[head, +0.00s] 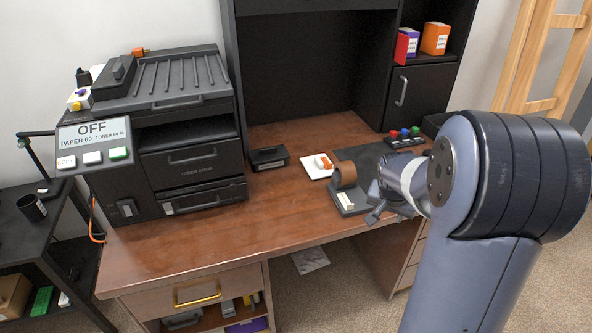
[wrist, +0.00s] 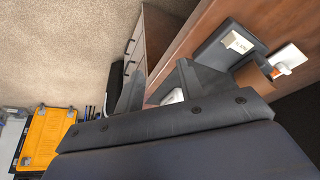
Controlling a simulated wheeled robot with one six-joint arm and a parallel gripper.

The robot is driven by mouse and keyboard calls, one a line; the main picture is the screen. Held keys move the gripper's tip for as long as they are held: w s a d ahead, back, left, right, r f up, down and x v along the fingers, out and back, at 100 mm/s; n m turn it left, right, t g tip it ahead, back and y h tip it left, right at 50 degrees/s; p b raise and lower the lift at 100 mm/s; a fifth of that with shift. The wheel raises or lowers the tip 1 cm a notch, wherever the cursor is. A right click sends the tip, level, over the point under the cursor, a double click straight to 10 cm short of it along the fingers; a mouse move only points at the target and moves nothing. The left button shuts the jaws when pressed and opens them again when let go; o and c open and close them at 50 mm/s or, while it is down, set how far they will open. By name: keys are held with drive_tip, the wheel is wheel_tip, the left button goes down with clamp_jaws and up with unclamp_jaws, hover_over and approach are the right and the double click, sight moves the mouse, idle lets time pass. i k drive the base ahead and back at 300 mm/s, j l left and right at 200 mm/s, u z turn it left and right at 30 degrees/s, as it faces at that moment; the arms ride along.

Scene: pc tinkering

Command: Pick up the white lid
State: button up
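My gripper (head: 374,203) is over the front right of the brown desk, beside the dark tape-dispenser-like stand. In the wrist view its two grey fingers (wrist: 168,85) are apart. A small white rounded piece (wrist: 172,97) shows between them, partly hidden by the gripper's body; I cannot tell whether it is the white lid or whether it is touched. A flat white square piece (head: 316,167) lies on the desk behind the stand, with an orange-and-white item (head: 324,162) on it. The white square also shows in the wrist view (wrist: 292,53). No other clear white lid is visible.
The stand (head: 350,197) carries a brown roll (head: 344,175) and a white label. A button box (head: 404,138) is at the back right. The desk's front middle is clear.

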sight(313, 165)
drive_tip(key=i+l+u, duration=0.2)
drive_tip(key=u, duration=0.3)
drive_tip(key=i+l+u, duration=0.1)
drive_tip(key=l+u, duration=0.35)
drive_tip(key=i+l+u, duration=0.1)
drive_tip(key=l+u, duration=0.2)
drive_tip(key=u, duration=0.2)
drive_tip(key=i+l+u, duration=0.15)
drive_tip(key=l, duration=1.1)
drive_tip(key=k, duration=0.1)
